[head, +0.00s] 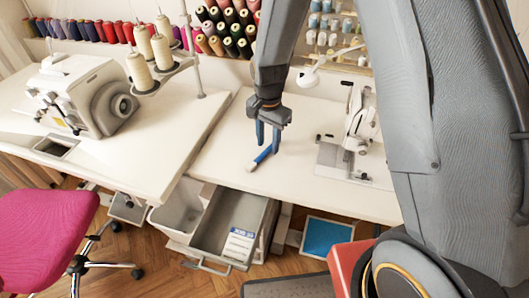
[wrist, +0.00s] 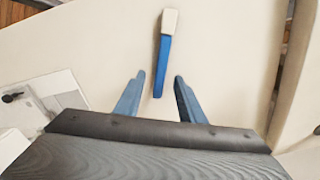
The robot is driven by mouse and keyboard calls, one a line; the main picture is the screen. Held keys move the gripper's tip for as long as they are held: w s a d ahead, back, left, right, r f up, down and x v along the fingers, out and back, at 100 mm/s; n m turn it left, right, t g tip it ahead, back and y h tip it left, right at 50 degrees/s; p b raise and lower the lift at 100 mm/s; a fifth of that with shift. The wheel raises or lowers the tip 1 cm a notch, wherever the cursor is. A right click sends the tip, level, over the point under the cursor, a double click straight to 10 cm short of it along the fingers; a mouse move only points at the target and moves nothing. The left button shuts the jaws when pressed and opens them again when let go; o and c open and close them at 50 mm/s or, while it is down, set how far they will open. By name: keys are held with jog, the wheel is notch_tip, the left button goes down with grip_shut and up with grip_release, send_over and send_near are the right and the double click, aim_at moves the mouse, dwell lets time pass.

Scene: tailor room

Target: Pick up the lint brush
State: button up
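The lint brush (head: 260,158) lies on the white table, a small blue handle with a whitish head. In the wrist view the lint brush (wrist: 165,50) points its blue handle toward my gripper, with the pale head farther away. My gripper (head: 268,146) is over the table, right by the brush, with its blue fingers pointing down. In the wrist view my gripper (wrist: 157,82) has its fingers apart, and the handle end shows in the gap between them. The fingers do not touch the handle there. The exact height above the table is hard to tell.
A sewing machine (head: 358,135) stands to the right on the same table (head: 225,155). An overlock machine (head: 85,95) and thread cones (head: 140,70) are to the left. An open drawer (head: 228,225) juts out below the front edge. A pink chair (head: 45,225) is at lower left.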

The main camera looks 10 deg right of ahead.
jog(key=shift+f, duration=0.8)
grip_shut()
jog(key=shift+r, duration=0.15)
